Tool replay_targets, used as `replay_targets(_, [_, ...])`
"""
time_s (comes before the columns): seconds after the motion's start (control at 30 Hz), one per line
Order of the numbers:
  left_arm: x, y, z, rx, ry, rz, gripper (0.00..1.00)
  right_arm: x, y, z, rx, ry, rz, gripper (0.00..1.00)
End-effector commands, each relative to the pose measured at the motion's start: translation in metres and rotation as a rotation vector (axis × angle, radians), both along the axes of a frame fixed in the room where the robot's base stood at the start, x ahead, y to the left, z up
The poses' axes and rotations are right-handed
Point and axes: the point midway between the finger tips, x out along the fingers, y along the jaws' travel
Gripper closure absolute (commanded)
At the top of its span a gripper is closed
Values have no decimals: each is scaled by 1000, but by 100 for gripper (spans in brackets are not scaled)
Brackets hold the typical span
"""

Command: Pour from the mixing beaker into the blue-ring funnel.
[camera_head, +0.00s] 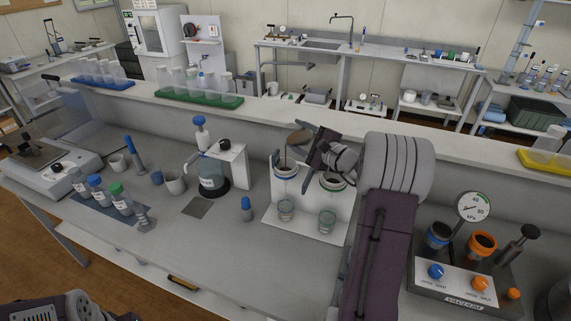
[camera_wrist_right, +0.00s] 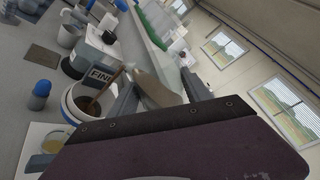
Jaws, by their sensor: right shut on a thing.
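My right gripper (camera_head: 312,150) is shut on the mixing beaker (camera_head: 299,136), which is tilted over the blue-ring funnel (camera_head: 286,172) on the white stand. A thin brown stream runs from the beaker into the funnel. In the right wrist view the beaker (camera_wrist_right: 156,90) shows brownish between the fingers (camera_wrist_right: 160,95). The funnel (camera_wrist_right: 84,104) there has brown liquid inside, next to a "FINE" label. A clear glass (camera_head: 286,209) stands below this funnel; in the wrist view it holds something yellowish. My left gripper is not in view.
A green-ring funnel (camera_head: 333,181) stands to the right, with another glass (camera_head: 327,221) under it. A blue-capped bottle (camera_head: 246,209) and a stirrer-like device (camera_head: 214,172) are to the left. The vacuum box (camera_head: 460,275) is at the right.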

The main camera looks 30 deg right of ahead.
Motion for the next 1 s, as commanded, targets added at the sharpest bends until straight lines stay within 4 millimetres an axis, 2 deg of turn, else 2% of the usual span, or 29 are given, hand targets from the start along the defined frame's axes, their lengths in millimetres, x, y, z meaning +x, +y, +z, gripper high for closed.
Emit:
replay_targets(0.03, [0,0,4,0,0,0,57,0,0,5,13,3,0,98])
replay_targets(0.07, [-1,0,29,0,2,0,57,0,-2,24,129,41,-1,98])
replay_targets(0.1, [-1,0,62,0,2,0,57,-1,-1,39,317,101,-2,98])
replay_targets(0.13, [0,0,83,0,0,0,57,-2,0,49,447,144,-1,98])
replay_targets(0.2, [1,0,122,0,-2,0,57,0,6,52,728,237,-1,98])
replay_targets(0.23, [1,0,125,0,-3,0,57,-2,8,50,790,256,-1,98])
replay_targets(0.27, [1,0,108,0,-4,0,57,-2,8,34,797,256,-1,98])
replay_targets(0.3, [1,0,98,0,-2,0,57,-2,8,27,787,251,1,98])
replay_targets(0.4, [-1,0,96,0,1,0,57,-2,8,26,784,250,0,98])
replay_targets(0.57, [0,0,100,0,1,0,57,-2,8,34,782,248,0,98])
replay_targets(0.77, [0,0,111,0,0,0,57,-2,7,56,781,247,0,98])
replay_targets(1.0, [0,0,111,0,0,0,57,-2,8,56,782,248,0,98])
